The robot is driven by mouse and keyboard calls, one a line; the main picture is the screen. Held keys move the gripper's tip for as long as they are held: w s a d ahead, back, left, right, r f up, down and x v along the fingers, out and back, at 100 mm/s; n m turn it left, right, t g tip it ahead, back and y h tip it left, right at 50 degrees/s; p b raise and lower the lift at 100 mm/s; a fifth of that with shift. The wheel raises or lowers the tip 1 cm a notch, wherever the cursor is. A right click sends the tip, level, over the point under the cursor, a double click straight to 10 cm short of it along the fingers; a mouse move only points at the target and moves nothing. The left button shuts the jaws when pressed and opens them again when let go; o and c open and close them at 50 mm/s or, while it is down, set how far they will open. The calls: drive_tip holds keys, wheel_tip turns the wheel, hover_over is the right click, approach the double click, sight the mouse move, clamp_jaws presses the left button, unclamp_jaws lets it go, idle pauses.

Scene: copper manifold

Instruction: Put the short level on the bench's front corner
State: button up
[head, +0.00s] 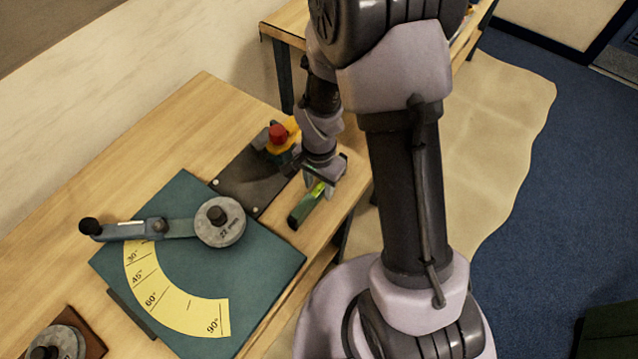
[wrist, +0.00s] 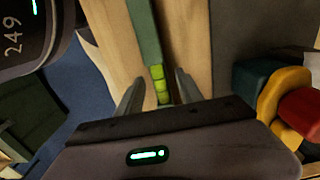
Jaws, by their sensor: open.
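The short level (head: 305,205) is a green bar with a yellow-green vial, lying on the wooden bench (head: 215,105) near its right edge in the head view. In the wrist view the level (wrist: 146,35) runs up from between my fingers, with its lit vial segments close to the fingertips. My gripper (head: 317,190) points down over the far end of the level. In the wrist view my gripper (wrist: 157,88) is open, with one finger on each side of the level and a gap visible beside it.
A dark plate with a red-knobbed, yellow clamp (head: 280,138) stands just left of my gripper. A teal bending board (head: 270,268) with a yellow angle scale (head: 170,295) and a lever (head: 140,229) fills the bench's middle. A round weight (head: 58,343) sits lower left.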

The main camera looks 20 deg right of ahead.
sight(317, 188)
wheel_tip(317, 188, up, 18)
drive_tip(key=n+t+p, duration=0.1)
drive_tip(key=p, duration=0.2)
drive_tip(key=s+a+r+n+t+y, duration=0.1)
drive_tip(key=s+a+r+n+t, duration=0.1)
drive_tip(key=s+r, duration=0.4)
drive_tip(key=s+a+r+n+t+y, duration=0.1)
drive_tip(key=s+a+r+n+t, duration=0.1)
drive_tip(key=s+r, duration=0.5)
drive_tip(key=shift+r+n+t, duration=0.4)
drive_tip(key=shift+r+n, duration=0.3)
drive_tip(key=shift+r, duration=0.15)
drive_tip(key=shift+w, duration=0.1)
